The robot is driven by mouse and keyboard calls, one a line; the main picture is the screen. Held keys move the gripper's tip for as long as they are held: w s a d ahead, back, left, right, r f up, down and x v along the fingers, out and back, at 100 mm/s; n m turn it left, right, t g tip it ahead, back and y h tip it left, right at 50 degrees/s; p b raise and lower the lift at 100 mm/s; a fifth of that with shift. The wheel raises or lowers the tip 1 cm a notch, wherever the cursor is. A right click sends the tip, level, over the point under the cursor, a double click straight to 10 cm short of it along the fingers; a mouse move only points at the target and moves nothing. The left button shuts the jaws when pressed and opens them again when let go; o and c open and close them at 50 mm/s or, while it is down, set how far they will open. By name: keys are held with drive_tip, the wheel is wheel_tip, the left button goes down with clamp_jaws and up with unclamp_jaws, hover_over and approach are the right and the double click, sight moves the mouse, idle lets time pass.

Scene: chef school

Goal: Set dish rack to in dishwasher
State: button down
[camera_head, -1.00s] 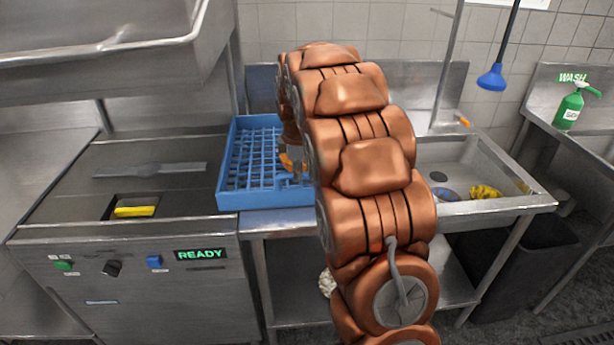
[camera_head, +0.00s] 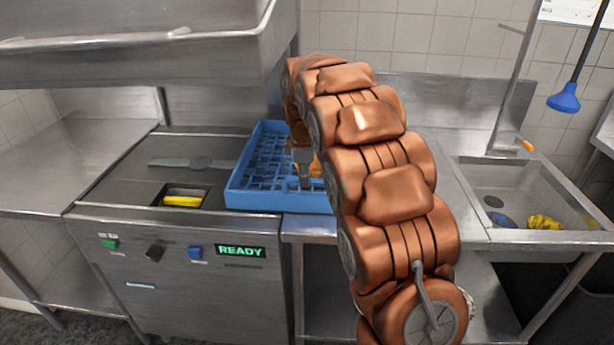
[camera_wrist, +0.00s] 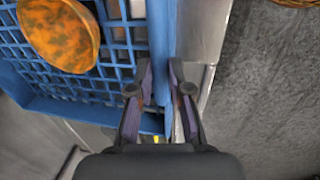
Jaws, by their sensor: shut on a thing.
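The blue dish rack (camera_head: 262,199) lies across the right part of the dishwasher's top and the adjoining steel counter. It also shows in the wrist view (camera_wrist: 158,32). The dishwasher (camera_head: 165,245) has its hood (camera_head: 150,62) raised, and its panel reads READY. My gripper (camera_head: 303,178) is at the rack's near side, partly hidden by my arm. In the wrist view my gripper (camera_wrist: 160,72) has its fingers on both sides of the rack's wall, shut on it. An orange mottled bowl (camera_wrist: 62,32) lies inside the rack; only bits of it show in the head view.
A yellow item (camera_head: 182,201) sits in a recess of the dishwasher's top, left of the rack. A flat grey arm (camera_head: 190,162) lies behind it. The steel counter (camera_head: 60,155) at left is bare. A sink (camera_head: 520,190) with a yellow cloth (camera_head: 543,222) stands at right.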

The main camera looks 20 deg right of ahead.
drive_tip(key=c, duration=1.1)
unclamp_jaws()
drive_tip(key=shift+r, duration=0.1)
wheel_tip(320, 180, up, 12)
drive_tip(key=s+a, duration=0.1)
drive_tip(key=s, duration=0.1)
drive_tip(key=shift+a, duration=0.1)
